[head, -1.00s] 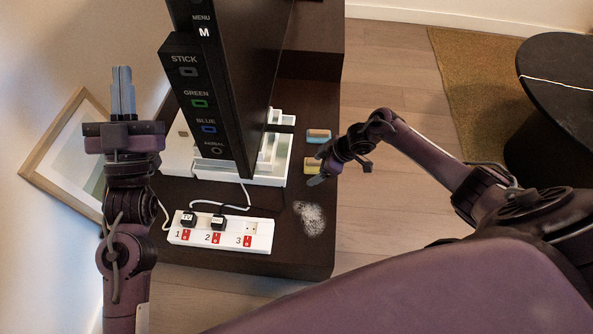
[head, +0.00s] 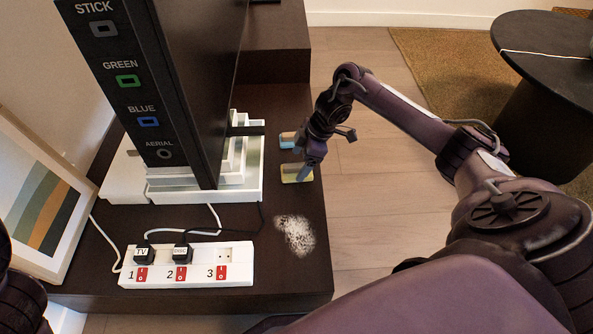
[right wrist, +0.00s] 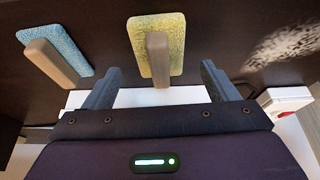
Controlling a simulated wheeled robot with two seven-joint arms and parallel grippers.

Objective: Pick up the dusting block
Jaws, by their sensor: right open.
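Two pad blocks with tan handles lie on the dark cabinet top; which one is the dusting block I cannot tell. The yellow block (head: 291,178) is the nearer, and in the right wrist view (right wrist: 171,35) its handle points between my fingers. The blue block (head: 287,140) lies just beyond it and shows at the left in the right wrist view (right wrist: 64,48). My right gripper (head: 302,174) is open over the yellow block and partly hides it. In the right wrist view its fingers (right wrist: 160,88) stand either side of the handle, with nothing held. My left gripper is out of view.
A pale dust patch (head: 295,234) lies nearer on the cabinet top (head: 285,275). A white power strip (head: 200,277) with plugs and cables is at the front. A tall dark panel (head: 195,80) stands on a white base left of the blocks. A framed picture (head: 40,200) leans at left.

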